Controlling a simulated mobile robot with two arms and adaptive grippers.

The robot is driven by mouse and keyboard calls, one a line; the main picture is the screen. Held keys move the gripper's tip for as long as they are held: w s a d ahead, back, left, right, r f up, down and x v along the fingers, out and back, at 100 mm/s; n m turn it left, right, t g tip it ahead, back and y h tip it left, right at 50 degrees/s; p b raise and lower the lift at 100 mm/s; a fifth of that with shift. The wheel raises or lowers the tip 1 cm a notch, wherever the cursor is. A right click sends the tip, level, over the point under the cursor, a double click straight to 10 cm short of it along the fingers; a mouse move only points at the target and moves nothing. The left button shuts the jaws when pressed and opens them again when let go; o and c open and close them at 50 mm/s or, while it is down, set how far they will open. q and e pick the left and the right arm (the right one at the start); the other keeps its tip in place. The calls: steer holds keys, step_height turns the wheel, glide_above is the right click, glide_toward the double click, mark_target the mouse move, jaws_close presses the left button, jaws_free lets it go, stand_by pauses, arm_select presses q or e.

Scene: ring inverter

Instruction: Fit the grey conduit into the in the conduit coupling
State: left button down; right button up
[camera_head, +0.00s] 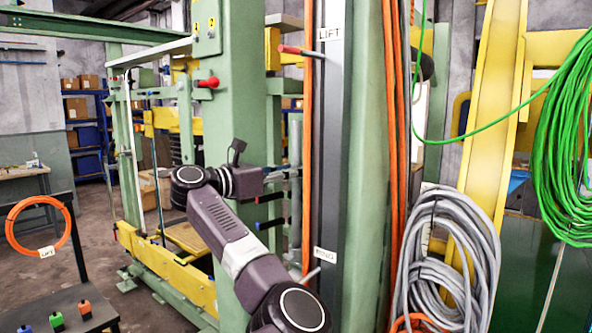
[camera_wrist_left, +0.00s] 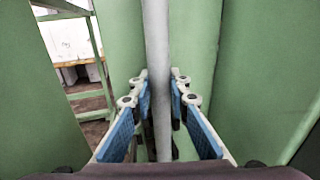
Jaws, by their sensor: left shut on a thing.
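The grey conduit (camera_wrist_left: 158,70) runs upright between the blue-padded fingers of my left gripper (camera_wrist_left: 159,105) in the left wrist view. The fingers are shut on it. In the head view the conduit (camera_head: 295,150) stands upright just left of the dark LIFT post. My left gripper (camera_head: 285,185) is at the conduit there, small and partly hidden by my wrist. I cannot make out the conduit coupling clearly in either view. My right gripper is in neither view.
A green machine column (camera_head: 238,80) stands behind my arm. The dark post marked LIFT (camera_head: 331,150) has red and grey levers. Orange cables (camera_head: 393,110), a grey hose coil (camera_head: 450,260) and a green cable coil (camera_head: 570,140) hang at right. A dark table (camera_head: 60,310) stands lower left.

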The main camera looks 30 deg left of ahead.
arm_select(q)
steer(key=shift+f+b, duration=0.45)
steer(key=shift+f, duration=0.4)
steer(key=shift+s+f+b, duration=0.15)
steer(key=shift+f+b, duration=0.15)
steer(key=shift+f, duration=0.3)
steer(key=c, duration=1.8)
jaws_free()
steer(key=shift+o, duration=0.2)
steer(key=shift+s, duration=0.1)
steer(key=v, duration=0.8)
steer(key=shift+r, duration=0.1)
